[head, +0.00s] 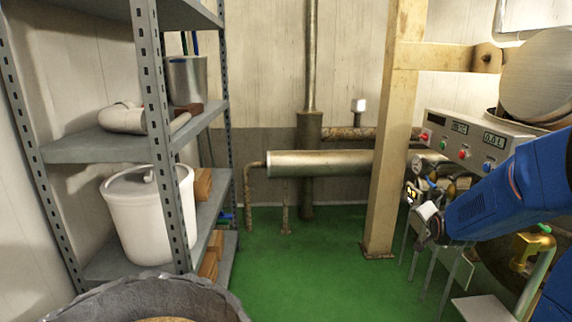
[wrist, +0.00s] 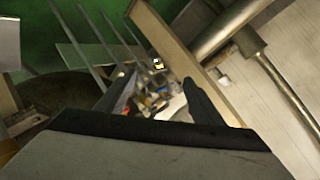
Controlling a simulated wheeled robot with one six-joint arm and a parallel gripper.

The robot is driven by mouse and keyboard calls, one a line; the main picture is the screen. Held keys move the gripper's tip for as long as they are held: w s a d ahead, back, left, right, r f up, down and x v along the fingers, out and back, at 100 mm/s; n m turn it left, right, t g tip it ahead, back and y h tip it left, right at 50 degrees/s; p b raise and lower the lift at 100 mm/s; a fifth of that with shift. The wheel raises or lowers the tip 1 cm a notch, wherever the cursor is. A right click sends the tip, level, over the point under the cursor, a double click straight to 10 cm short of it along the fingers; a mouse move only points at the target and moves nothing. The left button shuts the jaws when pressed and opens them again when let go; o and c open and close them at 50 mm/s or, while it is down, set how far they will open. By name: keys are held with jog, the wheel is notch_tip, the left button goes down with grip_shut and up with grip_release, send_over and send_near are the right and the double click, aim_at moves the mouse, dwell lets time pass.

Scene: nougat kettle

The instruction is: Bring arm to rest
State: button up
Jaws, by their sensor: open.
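My blue arm (head: 505,200) reaches in from the right edge of the head view, roughly level. Its end is near the valves and gauges in front of the control panel; the gripper there is small and partly hidden in that view. In the wrist view my gripper (wrist: 160,88) shows two dark fingers spread apart, with nothing held between them. Beyond the fingers are blurred small fittings and a wooden post (wrist: 165,35). I cannot tell the exact distance from the fingers to the fittings.
The control panel (head: 470,138) and a large metal kettle (head: 540,75) stand at the right, close to the arm. A wooden post (head: 388,160) stands left of them. Grey shelves (head: 100,147) with a white bucket (head: 150,220) are at the left. Green floor (head: 310,275) lies clear between.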

jog(key=s+a+n+g+y, duration=0.1)
jog(key=s+a+n, duration=0.3)
jog(key=s, duration=0.9)
jog(key=s+a+r+n+g+y, duration=0.1)
jog(key=s+a+n+g, duration=0.2)
jog(key=s+a, duration=0.4)
jog(key=s+a+n+g+y, duration=0.1)
jog(key=s+a+n+g, duration=0.2)
jog(key=s, duration=1.8)
jog(key=a+n, duration=0.2)
jog(key=a, duration=0.1)
jog(key=shift+r+n, duration=0.3)
jog(key=shift+n, duration=0.1)
jog(key=shift+w, duration=0.1)
